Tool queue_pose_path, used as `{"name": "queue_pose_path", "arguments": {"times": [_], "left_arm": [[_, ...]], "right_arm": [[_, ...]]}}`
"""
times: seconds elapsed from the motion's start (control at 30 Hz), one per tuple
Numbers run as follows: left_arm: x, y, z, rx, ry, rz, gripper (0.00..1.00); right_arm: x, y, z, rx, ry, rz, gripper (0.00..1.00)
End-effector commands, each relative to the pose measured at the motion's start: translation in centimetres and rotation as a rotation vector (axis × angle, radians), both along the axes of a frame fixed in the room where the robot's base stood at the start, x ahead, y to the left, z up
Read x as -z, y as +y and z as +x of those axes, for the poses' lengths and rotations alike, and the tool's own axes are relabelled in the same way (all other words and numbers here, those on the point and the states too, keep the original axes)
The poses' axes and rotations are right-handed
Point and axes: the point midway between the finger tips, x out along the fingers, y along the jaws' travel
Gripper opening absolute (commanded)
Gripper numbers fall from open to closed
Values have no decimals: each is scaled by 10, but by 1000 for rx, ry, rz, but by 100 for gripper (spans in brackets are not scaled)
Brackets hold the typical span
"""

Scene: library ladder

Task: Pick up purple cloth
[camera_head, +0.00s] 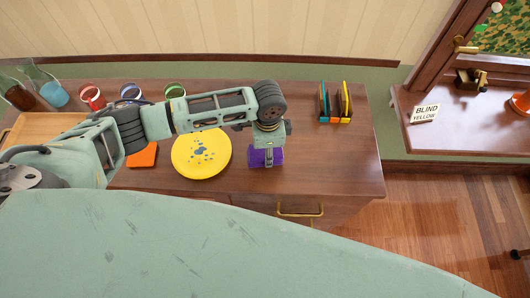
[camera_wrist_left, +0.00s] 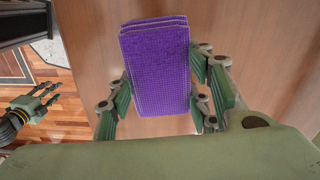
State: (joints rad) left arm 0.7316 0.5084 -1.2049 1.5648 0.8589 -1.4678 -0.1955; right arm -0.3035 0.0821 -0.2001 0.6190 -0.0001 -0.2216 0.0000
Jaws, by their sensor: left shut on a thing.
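The purple cloth (camera_head: 256,158) is a folded, textured block near the right part of the wooden desk in the head view. It fills the upper middle of the left wrist view (camera_wrist_left: 157,62). My left gripper (camera_head: 268,156) comes down on it from above, with green fingers on both sides of the cloth in the left wrist view (camera_wrist_left: 160,106), and is shut on it. I cannot tell whether the cloth touches the desk. My right gripper (camera_wrist_left: 38,103) shows small at the left of the left wrist view, over the floor, away from the cloth; its opening is unclear.
On the desk (camera_head: 330,165), a yellow plate (camera_head: 188,165) with blue spots lies left of the cloth. An orange cloth (camera_head: 143,157) is farther left. Several coloured cups and a wooden tray (camera_head: 35,125) stand at the left. A file rack (camera_head: 334,104) stands back right. The desk's right end is clear.

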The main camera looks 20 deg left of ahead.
Motion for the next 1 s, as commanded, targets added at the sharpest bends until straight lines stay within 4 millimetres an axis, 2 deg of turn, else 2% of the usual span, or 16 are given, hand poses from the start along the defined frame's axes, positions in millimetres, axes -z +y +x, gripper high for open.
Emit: {"name": "queue_pose_path", "arguments": {"times": [0.37, 0.47, 0.6, 1.0], "left_arm": [[-5, 0, 1, -1, 0, -1, 21], [-14, -1, 1, 0, -2, -2, 21], [-38, 0, 2, 1, -4, -2, 21], [-90, -84, -21, 4, -2, -5, 21]], "right_arm": [[2, 0, 2, 0, -3, 1, 40], [5, 0, 2, 0, -4, 1, 40], [12, 0, 3, 0, -6, 1, 40], [31, 4, 4, 2, -7, 5, 40]]}}
